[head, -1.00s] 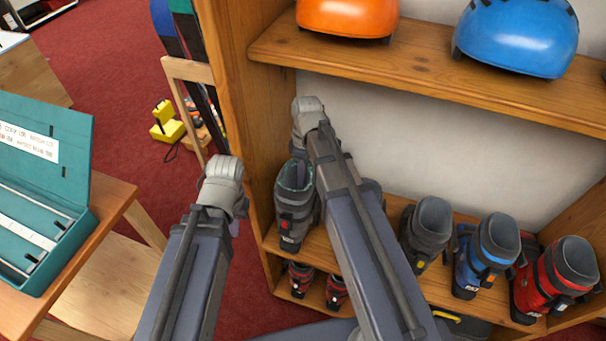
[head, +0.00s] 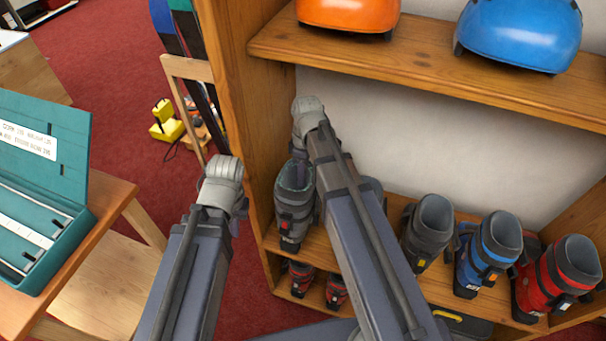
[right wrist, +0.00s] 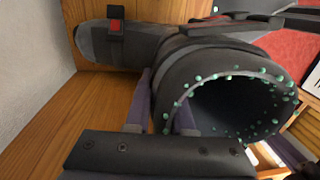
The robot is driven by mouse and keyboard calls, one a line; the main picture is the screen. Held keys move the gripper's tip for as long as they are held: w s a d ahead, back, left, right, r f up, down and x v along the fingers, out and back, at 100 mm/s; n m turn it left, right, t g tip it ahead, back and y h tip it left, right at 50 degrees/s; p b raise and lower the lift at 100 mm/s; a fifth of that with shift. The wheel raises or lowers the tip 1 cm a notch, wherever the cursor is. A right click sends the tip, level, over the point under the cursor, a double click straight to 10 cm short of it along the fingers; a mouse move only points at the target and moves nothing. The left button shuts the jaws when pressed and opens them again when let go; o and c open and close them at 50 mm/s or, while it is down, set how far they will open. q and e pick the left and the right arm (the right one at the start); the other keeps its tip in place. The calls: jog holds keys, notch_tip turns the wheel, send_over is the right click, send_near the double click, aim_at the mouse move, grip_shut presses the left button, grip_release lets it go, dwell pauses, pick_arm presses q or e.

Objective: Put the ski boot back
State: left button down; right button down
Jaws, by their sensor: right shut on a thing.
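The ski boot (head: 290,212) is grey with a red buckle and teal dots around its cuff rim. It is upright at the left end of the boot shelf in the head view; I cannot tell whether its sole touches the board. My right gripper (head: 300,172) is shut on the cuff wall, one finger inside and one outside, as the right wrist view shows. The boot (right wrist: 215,62) fills much of that view, its open cuff to the right. My left gripper (head: 235,228) hangs over the red floor left of the shelf, mostly hidden behind its own wrist.
A dark grey boot (head: 428,232), a blue boot (head: 488,252) and a red boot (head: 555,280) stand further right on the shelf. Small red boots (head: 301,278) are below. Helmets sit on the upper shelf (head: 430,75). The cabinet's side panel (head: 245,110) is close left of the boot.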

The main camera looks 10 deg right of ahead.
jog(key=shift+f, duration=0.1)
jog(key=c, duration=0.7)
grip_release()
jog(key=r+p, duration=0.8)
jog(key=shift+w+d, duration=0.25)
jog(key=shift+w, duration=0.1)
